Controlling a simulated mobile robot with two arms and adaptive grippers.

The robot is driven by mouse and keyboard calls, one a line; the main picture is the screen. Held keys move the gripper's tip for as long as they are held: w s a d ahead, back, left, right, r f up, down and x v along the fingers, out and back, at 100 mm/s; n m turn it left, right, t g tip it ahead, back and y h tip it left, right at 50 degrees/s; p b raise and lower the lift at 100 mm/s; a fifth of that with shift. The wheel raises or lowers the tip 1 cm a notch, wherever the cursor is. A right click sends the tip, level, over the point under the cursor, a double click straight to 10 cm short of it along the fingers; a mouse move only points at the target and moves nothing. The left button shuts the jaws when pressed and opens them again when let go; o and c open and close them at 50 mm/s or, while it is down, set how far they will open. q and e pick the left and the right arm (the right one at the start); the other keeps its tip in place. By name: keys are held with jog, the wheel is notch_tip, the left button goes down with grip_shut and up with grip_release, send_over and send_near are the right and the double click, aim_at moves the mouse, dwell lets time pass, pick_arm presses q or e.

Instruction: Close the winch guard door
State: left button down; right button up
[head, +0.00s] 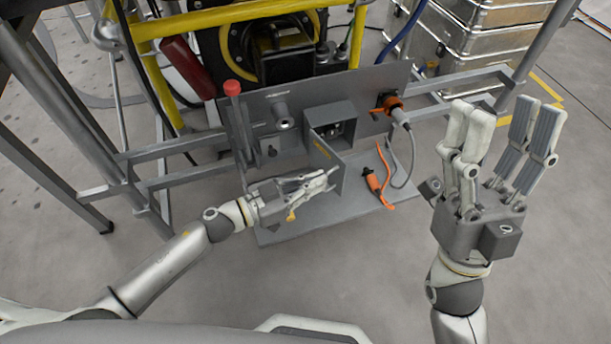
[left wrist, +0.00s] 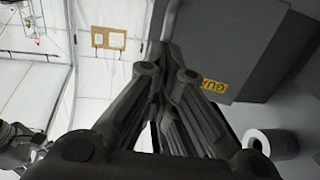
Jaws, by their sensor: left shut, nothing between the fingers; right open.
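The winch guard door (head: 324,152) is a grey plate with a yellow label. It stands open, swung out toward me from the left side of the grey guard box (head: 332,114), whose inside shows. My left gripper (head: 334,174) is shut and empty, its fingertips close to the labelled outer face of the door. The door also fills the upper right of the left wrist view (left wrist: 225,45), beside the fingers (left wrist: 175,75); whether they touch it I cannot tell. My right gripper (head: 500,130) is open and empty, raised at the right, apart from the door.
A red-knobbed lever (head: 234,90) and a grey round stub (head: 282,112) stand left of the box. An orange plug (head: 392,104) with a cable is at its right. An orange-handled tool (head: 376,182) lies on the shelf (head: 350,207). Metal cases (head: 480,50) stand behind.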

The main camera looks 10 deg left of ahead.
aim_at(341, 175)
pick_arm(q)
jog(key=d+n+t+y+p, duration=0.1)
jog(key=w+d+n+t+y+p, duration=0.1)
jog(key=d+n+t+y+p, duration=0.1)
jog(key=shift+r, duration=0.1)
pick_arm(e)
jog(key=w+a+f+g+h, duration=0.2)
jog(key=w+f+g+h, duration=0.1)
jog(key=w+f+g, duration=0.75)
pick_arm(q)
jog(key=w+d+t+y+p, duration=0.1)
jog(key=w+d+p, duration=0.1)
jog(key=d, duration=0.1)
jog(key=shift+w+n, duration=0.15)
jog(key=shift+n, duration=0.25)
jog(key=w+a+p+x, duration=0.1)
jog(key=x, duration=0.7)
pick_arm(e)
notch_tip(341, 175, down, 13)
jog(key=s+d+g+h, duration=0.2)
jog(key=g, duration=0.5)
jog(key=shift+d+f+h, duration=0.15)
jog(key=shift+d+h, duration=0.15)
pick_arm(q)
jog(key=shift+a, duration=0.15)
